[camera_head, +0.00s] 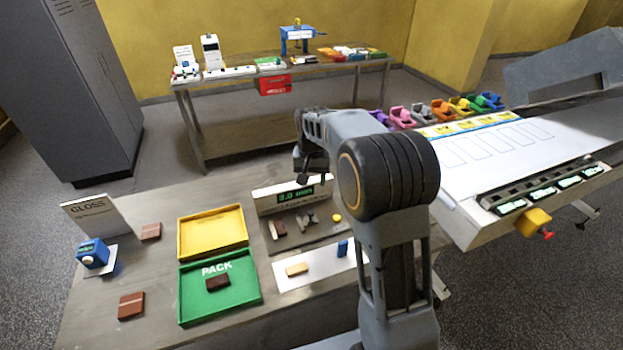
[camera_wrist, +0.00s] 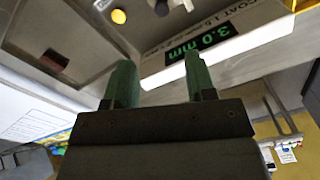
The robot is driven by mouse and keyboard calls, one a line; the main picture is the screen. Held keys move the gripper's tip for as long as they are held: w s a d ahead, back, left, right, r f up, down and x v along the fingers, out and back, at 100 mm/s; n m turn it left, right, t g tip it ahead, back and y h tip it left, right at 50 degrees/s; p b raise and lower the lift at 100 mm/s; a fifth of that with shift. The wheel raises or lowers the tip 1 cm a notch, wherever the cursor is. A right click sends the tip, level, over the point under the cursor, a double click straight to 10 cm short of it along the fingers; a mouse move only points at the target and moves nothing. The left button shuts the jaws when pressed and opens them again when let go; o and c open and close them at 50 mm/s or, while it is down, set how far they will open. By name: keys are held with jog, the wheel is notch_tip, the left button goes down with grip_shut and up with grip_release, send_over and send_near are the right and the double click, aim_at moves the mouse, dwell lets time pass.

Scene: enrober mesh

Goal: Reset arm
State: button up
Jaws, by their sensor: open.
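My gripper (camera_wrist: 158,78) shows in the wrist view with its two green fingers apart and nothing between them. In the head view my arm rises at the right of the near table and bends left, with its end above the gauge with the green "3.0 mm" display (camera_head: 295,196). The fingertips are mostly hidden there behind my arm. In the wrist view the same display (camera_wrist: 200,42) lies beyond the fingers, apart from them.
The near table holds a yellow tray (camera_head: 212,219), a green PACK tray (camera_head: 188,297) with a dark piece (camera_head: 217,282), a GLOSS card (camera_head: 97,217), a blue device (camera_head: 93,253) and a white mat (camera_head: 318,271) with a tan piece (camera_head: 297,268). A white conveyor (camera_head: 500,150) stands right.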

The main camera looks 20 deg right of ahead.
dwell(0.5)
jog(key=s+r+n+t, duration=0.1)
jog(key=s+r+t, duration=0.1)
jog(key=s, duration=1)
jog(key=s+r+n+t, duration=0.2)
jog(key=s+r, duration=0.2)
jog(key=s, duration=0.7)
jog(key=shift+s+a+r+n+t, duration=0.2)
jog(key=shift+s+a+n+t, duration=0.05)
jog(key=shift+s+n+t, duration=0.1)
